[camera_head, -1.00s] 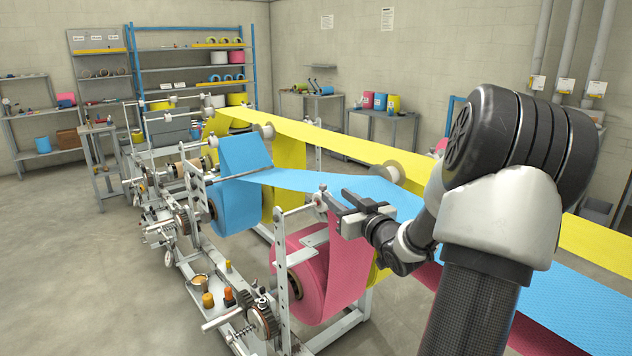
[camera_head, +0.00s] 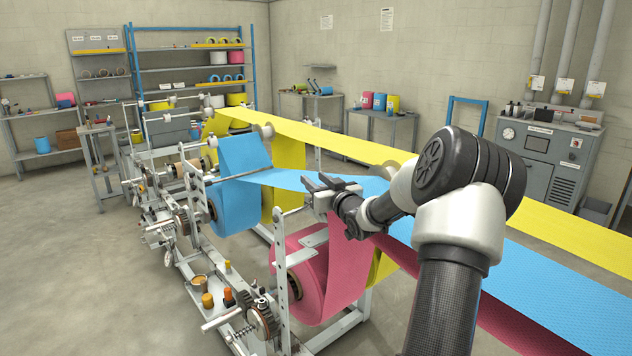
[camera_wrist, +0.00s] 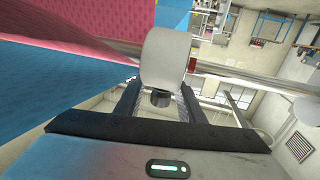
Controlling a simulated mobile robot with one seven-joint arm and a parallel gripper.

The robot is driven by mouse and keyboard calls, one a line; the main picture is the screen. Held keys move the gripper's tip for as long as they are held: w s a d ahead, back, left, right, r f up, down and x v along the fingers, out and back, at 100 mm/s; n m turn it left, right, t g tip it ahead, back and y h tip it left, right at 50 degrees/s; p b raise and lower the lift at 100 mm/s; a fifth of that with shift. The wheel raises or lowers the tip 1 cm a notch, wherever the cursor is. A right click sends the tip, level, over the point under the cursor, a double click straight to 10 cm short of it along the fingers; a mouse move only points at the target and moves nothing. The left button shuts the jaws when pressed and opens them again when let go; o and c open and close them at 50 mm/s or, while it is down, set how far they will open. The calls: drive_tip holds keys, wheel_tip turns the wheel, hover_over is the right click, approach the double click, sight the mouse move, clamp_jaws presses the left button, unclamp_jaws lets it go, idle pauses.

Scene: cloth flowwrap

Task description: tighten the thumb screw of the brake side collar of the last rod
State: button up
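My gripper (camera_head: 318,180) is above the pink roll (camera_head: 303,280), in front of the blue web in the head view. In the wrist view, my gripper (camera_wrist: 160,97) has its two dark fingers apart, with a short dark round knob (camera_wrist: 160,99) between them. The knob looks like a thumb screw. Gaps show between it and the fingers. It sits at the lower edge of a pale grey cylinder (camera_wrist: 165,58), which looks like the collar, just beyond the fingertips. In the head view the gripper hides this spot, so I cannot tell which rod it belongs to.
A blue roll (camera_head: 238,205) and a yellow web (camera_head: 290,135) run behind the gripper. An upright perforated post (camera_head: 290,290) stands at the near end of the machine frame. A grey control cabinet (camera_head: 545,160) stands at the back right.

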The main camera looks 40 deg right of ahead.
clamp_jaws()
drive_tip(key=shift+f+h+b, duration=0.2)
drive_tip(key=shift+h+b, duration=0.1)
drive_tip(key=shift+b, duration=0.4)
drive_tip(key=d+m+g+h, duration=0.1)
drive_tip(key=m+g+h, duration=0.2)
drive_tip(key=h, duration=0.1)
drive_tip(key=s+d+m+g+h+b, duration=0.1)
drive_tip(key=m+g+h, duration=0.2)
drive_tip(key=m+h, duration=0.1)
drive_tip(key=s+m+g+h+b, duration=0.1)
drive_tip(key=m+g+h, duration=0.2)
drive_tip(key=h, duration=0.1)
drive_tip(key=shift+d+r+m, duration=0.3)
drive_tip(key=shift+d, duration=0.1)
drive_tip(key=shift+s+f+g+h, duration=0.1)
drive_tip(key=shift+g+h, duration=0.2)
